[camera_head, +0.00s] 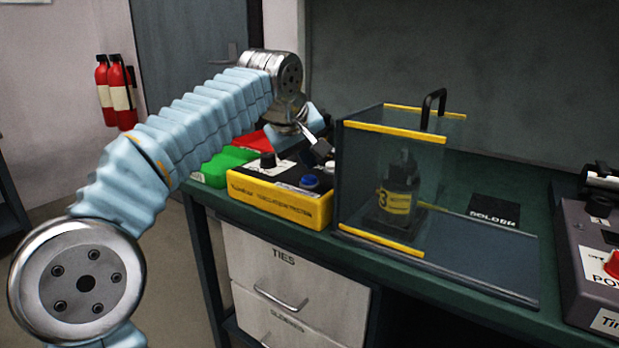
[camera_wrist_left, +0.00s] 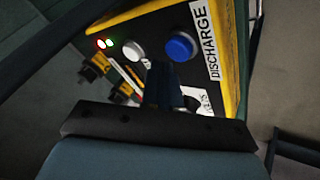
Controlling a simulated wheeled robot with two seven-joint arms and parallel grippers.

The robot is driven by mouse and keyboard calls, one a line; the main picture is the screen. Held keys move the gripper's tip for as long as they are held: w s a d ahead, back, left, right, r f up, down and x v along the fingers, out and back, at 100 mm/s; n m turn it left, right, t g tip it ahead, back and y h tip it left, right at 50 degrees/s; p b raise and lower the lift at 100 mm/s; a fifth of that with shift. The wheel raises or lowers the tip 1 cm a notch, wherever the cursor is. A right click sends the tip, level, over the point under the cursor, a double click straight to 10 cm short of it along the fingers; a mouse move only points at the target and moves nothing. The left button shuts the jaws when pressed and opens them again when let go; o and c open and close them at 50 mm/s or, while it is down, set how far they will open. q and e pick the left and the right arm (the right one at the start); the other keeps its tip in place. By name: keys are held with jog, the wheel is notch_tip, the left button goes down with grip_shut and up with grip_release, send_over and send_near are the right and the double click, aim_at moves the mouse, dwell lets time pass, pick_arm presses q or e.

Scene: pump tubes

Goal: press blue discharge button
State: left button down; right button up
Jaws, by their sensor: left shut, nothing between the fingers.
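The blue discharge button (camera_head: 309,182) sits on top of a yellow and black control box (camera_head: 280,200) at the bench's left end. In the left wrist view the blue button (camera_wrist_left: 180,47) shows beside the DISCHARGE label (camera_wrist_left: 202,45), with a white button (camera_wrist_left: 133,50) to its left. My left gripper (camera_head: 318,146) is shut and empty. It hovers above the box, close to the blue button and apart from it in the head view. In the left wrist view its fingers (camera_wrist_left: 160,85) point just below the button. My right gripper is not in view.
A clear enclosure with yellow edges (camera_head: 385,133) stands right of the box, with a dark pump labelled 3 (camera_head: 397,197) inside. Green and red bins (camera_head: 222,167) lie behind the box on the left. A grey box with a red button (camera_head: 600,260) is far right.

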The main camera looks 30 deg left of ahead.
aim_at(308, 178)
pick_arm(q)
jog(key=shift+f, duration=0.1)
jog(key=shift+f, duration=0.35)
jog(key=shift+f+b, duration=0.6)
jog(key=shift+b, duration=0.15)
dwell(0.7)
jog(key=shift+r, duration=0.15)
jog(key=shift+r+p, duration=0.9)
jog(key=shift+p, duration=0.15)
jog(key=shift+r, duration=0.1)
notch_tip(308, 178, up, 3)
jog(key=p, duration=0.3)
jog(key=shift+r+p, duration=0.85)
jog(key=shift+r, duration=0.1)
